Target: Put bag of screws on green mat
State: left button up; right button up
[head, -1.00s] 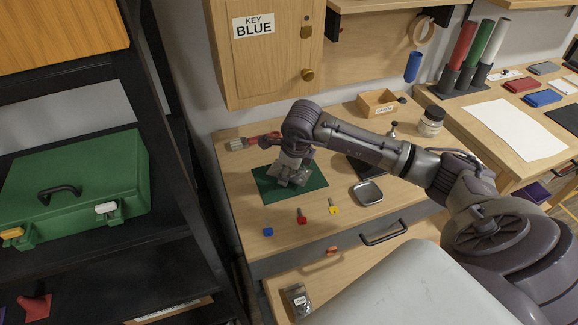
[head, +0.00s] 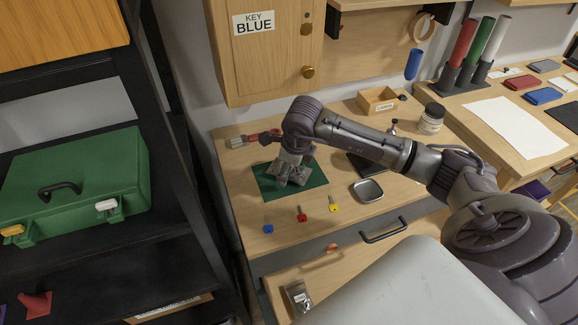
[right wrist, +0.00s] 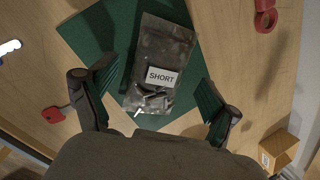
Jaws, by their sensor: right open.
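A clear bag with dark screws and a white "SHORT" label (right wrist: 157,52) lies on the green mat (right wrist: 82,32) in the right wrist view. My right gripper (right wrist: 156,92) is open, with one finger on each side of the bag and apart from it. In the head view my right gripper (head: 288,178) is low over the green mat (head: 315,176) and hides the bag. A second small bag with a white label (head: 298,297) lies in the open drawer below. My left gripper is not in view.
Blue (head: 268,228), red (head: 301,214) and yellow (head: 333,203) keys lie in front of the mat. A metal tray (head: 367,191) is to its right. A red-handled brush (head: 255,138) lies behind. A wooden box (head: 377,101) and a jar (head: 431,118) stand farther right.

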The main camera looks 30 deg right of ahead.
jog(key=b+v, duration=0.1)
jog(key=v, duration=1)
jog(key=shift+r, duration=0.2)
